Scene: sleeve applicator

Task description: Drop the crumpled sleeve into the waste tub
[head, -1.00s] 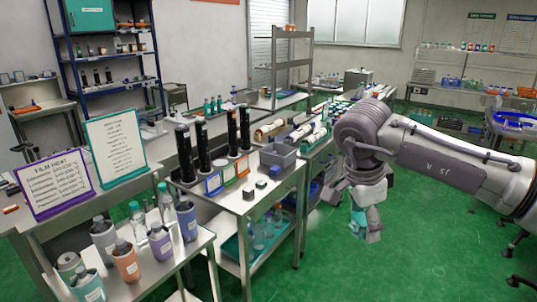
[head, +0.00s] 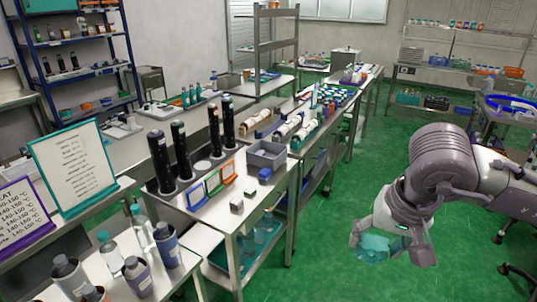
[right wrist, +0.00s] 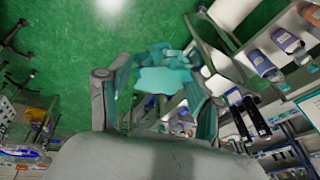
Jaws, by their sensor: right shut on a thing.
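My right gripper (head: 390,250) hangs over the green floor at the right of the head view, shut on the crumpled sleeve (head: 373,246). The sleeve is teal, thin and creased; in the right wrist view the sleeve (right wrist: 162,80) lies between the two fingers. A grey open tub (head: 268,155) stands on the steel cart, left of the gripper and well apart from it. No label shows that marks it as the waste tub, so I cannot tell for sure. My left gripper is not in view.
The steel cart (head: 240,213) carries dark upright tubes (head: 181,150), small coloured frames (head: 212,183) and small blocks. A teal tray (head: 222,256) with bottles sits on its lower shelf. Bottles (head: 137,277) stand on the near left table. Green floor is clear between cart and gripper.

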